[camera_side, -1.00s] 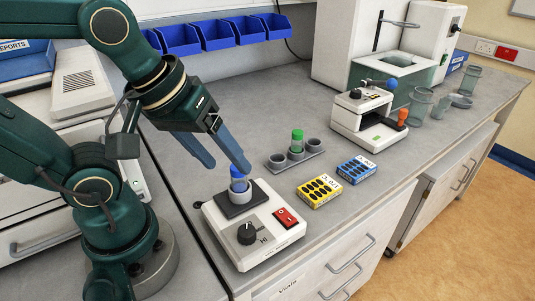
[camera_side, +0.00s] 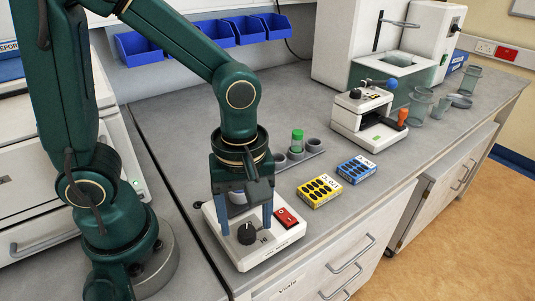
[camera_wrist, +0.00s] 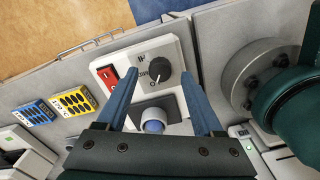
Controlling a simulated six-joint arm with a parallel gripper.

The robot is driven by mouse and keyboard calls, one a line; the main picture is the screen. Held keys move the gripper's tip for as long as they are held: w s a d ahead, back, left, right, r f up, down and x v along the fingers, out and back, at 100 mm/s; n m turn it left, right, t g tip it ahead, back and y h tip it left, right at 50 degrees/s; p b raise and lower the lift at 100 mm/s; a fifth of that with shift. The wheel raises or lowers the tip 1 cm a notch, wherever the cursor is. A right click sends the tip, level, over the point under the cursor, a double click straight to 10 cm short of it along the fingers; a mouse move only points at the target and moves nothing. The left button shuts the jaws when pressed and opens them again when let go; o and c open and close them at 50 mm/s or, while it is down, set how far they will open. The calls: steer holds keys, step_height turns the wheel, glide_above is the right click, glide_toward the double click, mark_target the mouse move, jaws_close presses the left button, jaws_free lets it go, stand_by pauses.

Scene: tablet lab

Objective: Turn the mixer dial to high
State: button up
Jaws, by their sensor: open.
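The mixer (camera_side: 262,254) is a white box near the counter's front edge. Its black dial (camera_side: 247,235) faces up, with printing beside it; the dial also shows in the wrist view (camera_wrist: 159,71). Its setting is too small to tell. My gripper (camera_side: 246,222) points down over the mixer, open, one finger on each side of the dial with gaps; whether the tips reach dial height I cannot tell. A red switch (camera_side: 287,217) sits right of the dial. A blue-capped vial (camera_wrist: 153,126) in the mixer's holder shows in the wrist view; my gripper hides most of it from the side.
A yellow box (camera_side: 319,191) and a blue box (camera_side: 357,169) lie right of the mixer. Behind them stands a grey rack (camera_side: 314,145) with a green-capped vial (camera_side: 297,142). A white instrument (camera_side: 366,117) stands farther back. Blue bins (camera_side: 180,38) hang at the back wall.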

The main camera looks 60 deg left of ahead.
steer(key=shift+f, duration=0.9)
steer(key=shift+c, duration=0.3)
jaws_close()
